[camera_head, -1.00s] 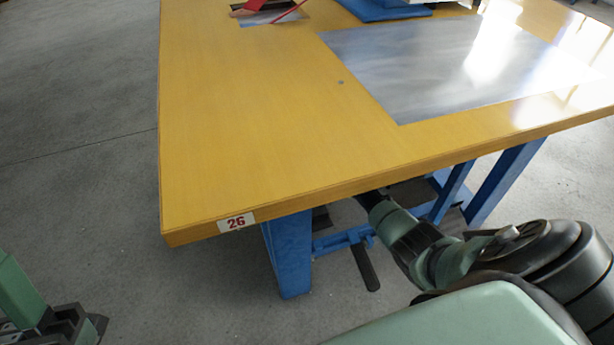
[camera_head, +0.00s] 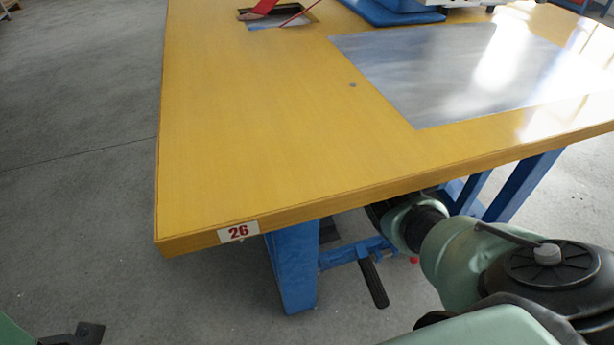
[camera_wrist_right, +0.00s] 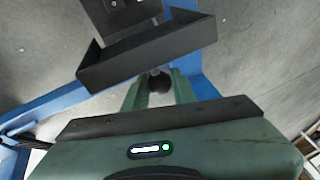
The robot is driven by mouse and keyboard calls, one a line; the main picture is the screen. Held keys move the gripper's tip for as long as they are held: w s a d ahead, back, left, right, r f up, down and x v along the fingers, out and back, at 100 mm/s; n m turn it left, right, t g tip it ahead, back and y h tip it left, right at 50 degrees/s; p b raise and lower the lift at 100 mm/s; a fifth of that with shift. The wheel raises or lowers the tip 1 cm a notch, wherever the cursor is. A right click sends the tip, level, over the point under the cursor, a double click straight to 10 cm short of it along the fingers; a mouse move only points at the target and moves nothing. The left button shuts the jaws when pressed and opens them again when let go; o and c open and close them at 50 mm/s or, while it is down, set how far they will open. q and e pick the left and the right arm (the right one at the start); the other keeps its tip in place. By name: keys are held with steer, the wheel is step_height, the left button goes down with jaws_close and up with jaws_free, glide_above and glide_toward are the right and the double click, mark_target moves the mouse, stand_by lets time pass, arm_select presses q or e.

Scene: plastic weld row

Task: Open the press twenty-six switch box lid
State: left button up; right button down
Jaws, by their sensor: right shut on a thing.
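The switch box (camera_wrist_right: 118,14) is a dark box at the top of the right wrist view, partly cut off by the frame. Its dark lid (camera_wrist_right: 150,52) is a shallow, walled piece tilted out from the box face. A round dark knob (camera_wrist_right: 158,82) shows at the lid's lower edge. My right gripper (camera_wrist_right: 159,88) has its two green fingers on either side of the knob, shut on it. In the head view the tabletop hides this gripper and the box. My left gripper (camera_head: 82,334) shows only as a dark piece at the bottom left, mostly cut off.
A blue frame bar (camera_wrist_right: 52,108) runs beside the box. The floor at left is clear.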

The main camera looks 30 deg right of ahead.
steer(key=shift+w+d+r, duration=0.1)
steer(key=shift+w, duration=0.1)
stand_by(0.3)
steer(key=c, duration=1.2)
jaws_free()
steer(key=shift+o, duration=0.2)
